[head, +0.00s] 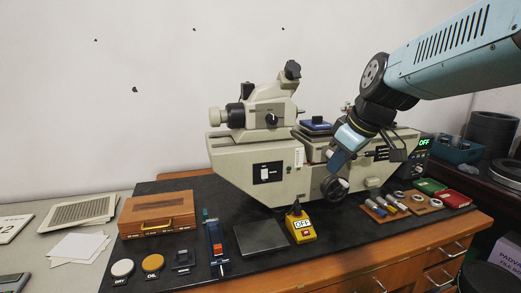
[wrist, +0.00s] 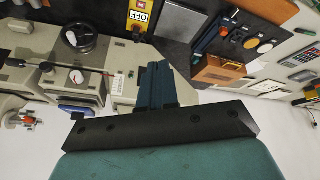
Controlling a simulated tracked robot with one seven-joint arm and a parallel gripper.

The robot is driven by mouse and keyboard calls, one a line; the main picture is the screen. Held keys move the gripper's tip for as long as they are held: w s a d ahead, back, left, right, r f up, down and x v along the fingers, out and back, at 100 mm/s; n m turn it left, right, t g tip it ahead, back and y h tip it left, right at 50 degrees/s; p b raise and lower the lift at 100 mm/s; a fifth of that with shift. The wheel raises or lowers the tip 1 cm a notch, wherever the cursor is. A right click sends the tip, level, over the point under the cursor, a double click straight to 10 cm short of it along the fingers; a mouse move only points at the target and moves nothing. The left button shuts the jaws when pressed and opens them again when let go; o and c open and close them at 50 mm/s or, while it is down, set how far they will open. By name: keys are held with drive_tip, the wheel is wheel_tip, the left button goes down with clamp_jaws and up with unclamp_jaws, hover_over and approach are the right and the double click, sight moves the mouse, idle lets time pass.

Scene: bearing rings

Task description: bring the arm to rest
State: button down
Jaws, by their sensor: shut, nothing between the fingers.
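My arm comes in from the upper right of the head view. My gripper (head: 335,162) points down and to the left, in front of the cream measuring machine (head: 232,160), over its right half. In the wrist view my gripper (wrist: 153,72) shows two dark blue fingers closed together with nothing between them. Whether the fingers touch the machine cannot be told. Part of the machine is hidden behind my arm.
A black mat (head: 150,188) on the wooden bench (head: 345,264) holds a wooden case (head: 157,214), a yellow OFF switch box (head: 301,226), a grey plate (head: 261,237) and several rings on a board (head: 414,203). White wall stands behind; the air above the left bench is free.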

drive_tip(key=s+d+f+m+h, duration=0.1)
drive_tip(key=s+d+m, duration=0.2)
drive_tip(key=s, duration=0.3)
drive_tip(key=s+d+f+m+h, duration=0.1)
drive_tip(key=s+d+m, duration=0.2)
drive_tip(key=s+m, duration=0.3)
drive_tip(key=shift+s+d+f+t+h, duration=0.15)
drive_tip(key=shift+f+t+h, duration=0.1)
drive_tip(key=shift+t+h, duration=0.15)
